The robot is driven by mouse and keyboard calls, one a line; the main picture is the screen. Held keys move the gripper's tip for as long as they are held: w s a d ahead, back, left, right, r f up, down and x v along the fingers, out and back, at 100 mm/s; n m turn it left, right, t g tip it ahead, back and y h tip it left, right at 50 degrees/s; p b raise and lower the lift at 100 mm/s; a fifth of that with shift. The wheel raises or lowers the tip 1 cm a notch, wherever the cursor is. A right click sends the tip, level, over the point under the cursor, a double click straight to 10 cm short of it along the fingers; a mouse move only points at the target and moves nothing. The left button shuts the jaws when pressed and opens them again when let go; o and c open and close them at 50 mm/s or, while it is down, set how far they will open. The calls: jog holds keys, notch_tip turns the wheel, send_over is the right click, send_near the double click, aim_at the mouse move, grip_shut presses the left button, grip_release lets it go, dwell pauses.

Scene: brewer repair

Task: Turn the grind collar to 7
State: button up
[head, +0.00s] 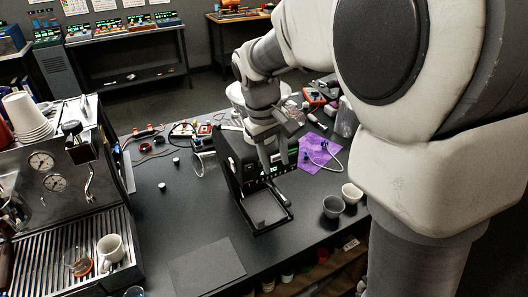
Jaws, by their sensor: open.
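A black machine (235,170) with a small lit green display and a front frame stands on the dark bench. My gripper (275,164) points down at the top front of this machine, with its fingers open. I cannot tell whether the fingers touch it. I cannot make out the grind collar or its numbers; my gripper and wrist cover part of the machine's top.
An espresso machine (60,185) with paper cups on top stands at the left. Tools and wires clutter the back; the bench's left middle is mostly clear.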

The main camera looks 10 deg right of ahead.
aim_at(283, 196)
jog(key=f, duration=0.3)
jog(key=d+f, duration=0.1)
jog(key=f, duration=0.3)
jog(key=d+f, duration=0.1)
jog(key=f, duration=0.3)
jog(key=shift+w+f, duration=0.25)
jog(key=shift+w, duration=0.15)
jog(key=shift+c, duration=0.2)
grip_shut()
jog(key=shift+d, duration=0.1)
dwell(0.5)
